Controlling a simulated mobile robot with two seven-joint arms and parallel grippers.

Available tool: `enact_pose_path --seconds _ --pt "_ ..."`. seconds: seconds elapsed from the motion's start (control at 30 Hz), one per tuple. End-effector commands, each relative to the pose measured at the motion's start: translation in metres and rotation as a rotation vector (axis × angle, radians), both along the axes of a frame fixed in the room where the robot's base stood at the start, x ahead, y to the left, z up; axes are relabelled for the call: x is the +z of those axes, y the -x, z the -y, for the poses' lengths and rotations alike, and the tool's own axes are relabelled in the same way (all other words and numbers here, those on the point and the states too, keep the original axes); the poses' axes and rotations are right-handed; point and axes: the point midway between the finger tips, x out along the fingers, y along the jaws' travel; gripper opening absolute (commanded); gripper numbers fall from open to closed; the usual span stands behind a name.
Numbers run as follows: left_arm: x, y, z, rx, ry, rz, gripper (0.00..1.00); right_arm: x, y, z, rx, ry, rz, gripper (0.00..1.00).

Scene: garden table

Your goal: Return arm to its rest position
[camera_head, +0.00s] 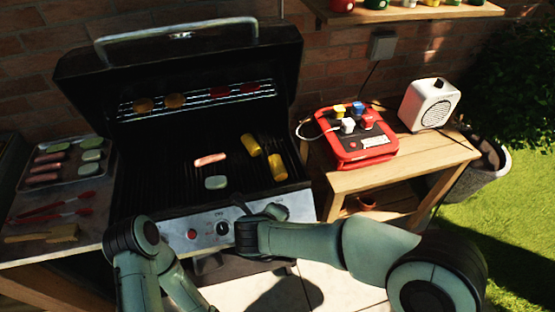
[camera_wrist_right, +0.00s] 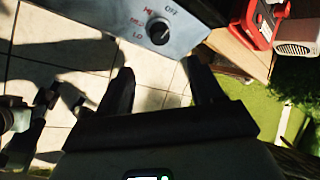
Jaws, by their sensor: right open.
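My right arm (camera_head: 300,242) reaches across from the right, and its end is in front of the grill's control panel. In the right wrist view my right gripper (camera_wrist_right: 160,78) is open, with nothing between its fingers. They point toward the tiled floor and the panel's lower edge. My left arm (camera_head: 140,245) is bent low in front of the grill's left side, its gripper hidden in the head view. Dark and pale parts at the left of the wrist view seem to be mine, but their jaws are unclear.
The open grill (camera_head: 222,220) holds a sausage (camera_head: 210,159), a pale green slab (camera_head: 215,182) and corn (camera_head: 277,167). A control knob (camera_wrist_right: 158,31) is close to the right gripper. A tray (camera_head: 58,180) stands left. A red power box (camera_head: 368,152) and white speaker (camera_head: 430,105) sit on the wooden table (camera_head: 420,158).

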Motion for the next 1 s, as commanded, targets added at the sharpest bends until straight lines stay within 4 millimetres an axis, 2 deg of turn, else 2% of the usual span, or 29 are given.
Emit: enact_pose_path --seconds 0.17,0.27,0.37,0.47,0.53,0.6,0.67,0.7,0.77,0.8,0.9,1.0 --pt "0.000 0.000 0.000 0.000 0.000 0.000 0.43 -0.002 -0.001 0.002 0.005 0.007 -0.001 0.66" --pt "0.000 0.000 0.000 0.000 0.000 0.000 0.43 -0.020 -0.010 0.014 0.052 0.058 -0.005 0.66" --pt "0.000 0.000 0.000 0.000 0.000 0.000 0.43 -0.059 -0.023 0.041 0.181 0.168 -0.023 0.66" --pt "0.000 0.000 0.000 0.000 0.000 0.000 0.43 -0.118 -0.027 0.076 0.394 0.300 -0.081 0.66" --pt "0.000 0.000 0.000 0.000 0.000 0.000 0.43 -0.162 -0.018 0.099 0.577 0.371 -0.139 0.66" --pt "0.000 0.000 0.000 0.000 0.000 0.000 0.43 -0.205 0.003 0.118 0.769 0.414 -0.205 0.66" --pt "0.000 0.000 0.000 0.000 0.000 0.000 0.43 -0.239 0.029 0.132 0.938 0.426 -0.261 0.66" --pt "0.000 0.000 0.000 0.000 0.000 0.000 0.43 -0.260 0.050 0.140 1.054 0.422 -0.296 0.66" --pt "0.000 0.000 0.000 0.000 0.000 0.000 0.43 -0.287 0.085 0.148 1.221 0.394 -0.339 0.66" --pt "0.000 0.000 0.000 0.000 0.000 0.000 0.43 -0.300 0.109 0.152 1.326 0.368 -0.357 0.66" --pt "0.000 0.000 0.000 0.000 0.000 0.000 0.43 -0.322 0.164 0.155 1.547 0.287 -0.378 0.66" --pt "0.000 0.000 0.000 0.000 0.000 0.000 0.43 -0.331 0.207 0.154 1.703 0.212 -0.369 0.66"
